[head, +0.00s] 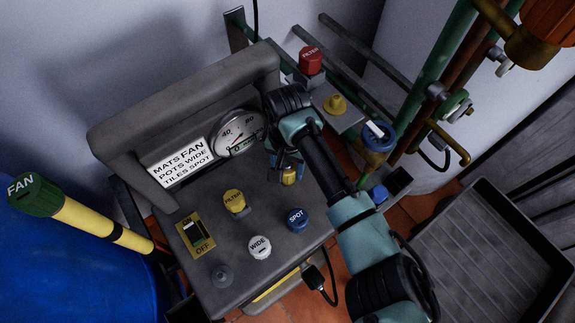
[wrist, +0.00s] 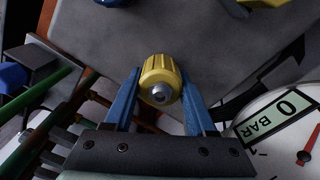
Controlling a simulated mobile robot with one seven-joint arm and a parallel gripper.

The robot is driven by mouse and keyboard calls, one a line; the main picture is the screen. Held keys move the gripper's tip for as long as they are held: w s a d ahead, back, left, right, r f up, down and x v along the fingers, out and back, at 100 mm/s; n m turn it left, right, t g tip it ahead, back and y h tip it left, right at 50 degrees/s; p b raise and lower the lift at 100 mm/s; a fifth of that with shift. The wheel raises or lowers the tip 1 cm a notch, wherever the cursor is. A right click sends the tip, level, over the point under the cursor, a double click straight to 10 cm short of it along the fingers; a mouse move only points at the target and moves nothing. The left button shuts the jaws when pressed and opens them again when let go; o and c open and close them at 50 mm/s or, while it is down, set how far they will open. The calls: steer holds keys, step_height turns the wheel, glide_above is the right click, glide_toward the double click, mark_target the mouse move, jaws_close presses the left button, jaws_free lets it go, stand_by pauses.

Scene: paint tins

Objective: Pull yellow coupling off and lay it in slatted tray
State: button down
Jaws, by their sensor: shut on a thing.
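The yellow coupling (wrist: 160,72), ribbed with a metal centre, sits between the two blue fingers of my gripper (wrist: 160,92) in the wrist view. My gripper is shut on it. In the head view my gripper (head: 285,166) is over the grey machine's top, near the gauge, and the coupling (head: 290,176) shows just below the fingers. I cannot tell whether the coupling is still seated on a fitting or free. A dark grey tray (head: 500,250) with ridges across its floor lies at the lower right; it looks empty.
The grey machine (head: 205,270) carries a gauge (head: 234,130), a yellow FILTER knob (head: 235,201), a white WIDE knob (head: 260,246) and a blue SPOT knob (head: 297,219). A yellow cone-shaped piece (head: 336,104) and a red FILTER cap (head: 311,60) stand behind. Green pipes (head: 440,60) rise at right.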

mark_target(288, 166)
steer(key=shift+r, duration=0.15)
steer(key=shift+r+p, duration=0.85)
steer(key=shift+p, duration=0.4)
steer(key=shift+r, duration=0.1)
steer(key=shift+r+p, duration=0.85)
steer(key=shift+p, duration=0.35)
step_height(288, 166, up, 4)
steer(key=p, duration=0.5)
steer(key=s+d+f, duration=0.5)
steer(key=s+d, duration=0.3)
steer(key=d, duration=0.4)
steer(key=s+d+f, duration=0.6)
steer(key=s+d, duration=0.2)
steer(key=d, duration=0.4)
steer(key=s+d+f, duration=0.6)
steer(key=s+d, duration=0.2)
steer(key=d, duration=0.5)
steer(key=shift+s, duration=0.2)
stand_by(1.4)
